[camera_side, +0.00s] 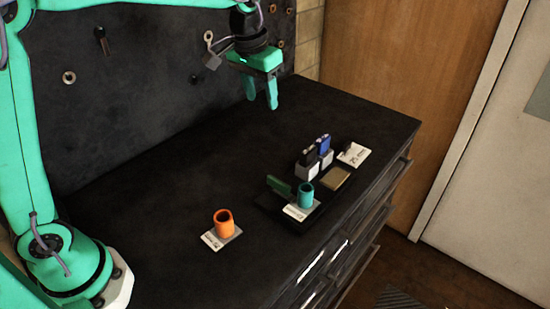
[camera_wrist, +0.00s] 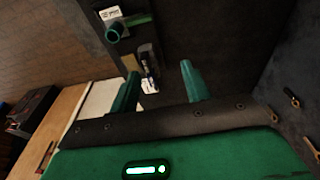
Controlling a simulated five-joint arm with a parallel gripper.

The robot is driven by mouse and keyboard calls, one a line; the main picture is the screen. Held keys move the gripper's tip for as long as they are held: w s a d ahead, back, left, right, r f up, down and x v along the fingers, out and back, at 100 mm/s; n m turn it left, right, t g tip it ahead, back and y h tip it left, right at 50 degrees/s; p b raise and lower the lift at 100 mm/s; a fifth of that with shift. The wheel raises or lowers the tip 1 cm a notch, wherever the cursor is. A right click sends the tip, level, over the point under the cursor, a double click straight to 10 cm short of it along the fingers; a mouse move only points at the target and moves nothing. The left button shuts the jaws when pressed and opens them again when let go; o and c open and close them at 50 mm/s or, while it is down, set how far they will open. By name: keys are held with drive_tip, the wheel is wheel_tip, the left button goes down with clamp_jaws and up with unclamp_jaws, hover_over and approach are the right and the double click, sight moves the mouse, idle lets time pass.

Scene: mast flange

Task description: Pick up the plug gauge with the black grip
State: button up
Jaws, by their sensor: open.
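The plug gauge with the black grip (camera_side: 307,155) stands upright on a light grey block in the side view. A similar piece with a blue grip (camera_side: 323,144) stands right beside it. In the wrist view, a small dark and grey shape left of centre may be these gauges, but I cannot tell them apart there. My gripper (camera_side: 261,94) is open and empty, high above the bench and to the left of the gauges in the side view. Its two green fingers (camera_wrist: 160,72) also show spread apart in the wrist view.
A teal cylinder (camera_side: 306,195) and a green piece (camera_side: 279,185) sit in front of the gauges. A tan pad (camera_side: 336,179) and white card (camera_side: 354,154) lie beside and behind them. An orange cylinder (camera_side: 224,222) stands farther forward. The bench's (camera_side: 170,190) left part is clear.

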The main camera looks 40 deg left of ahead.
drive_tip(key=w+d+f+g, duration=0.1)
drive_tip(key=w+d+f, duration=0.2)
drive_tip(key=w+f, duration=0.25)
drive_tip(key=g, duration=0.1)
hover_over(309, 149)
wheel_tip(309, 149, down, 6)
drive_tip(key=shift+r, duration=0.2)
drive_tip(key=shift+f, duration=1.3)
drive_tip(key=shift+f, duration=2.6)
clamp_jaws()
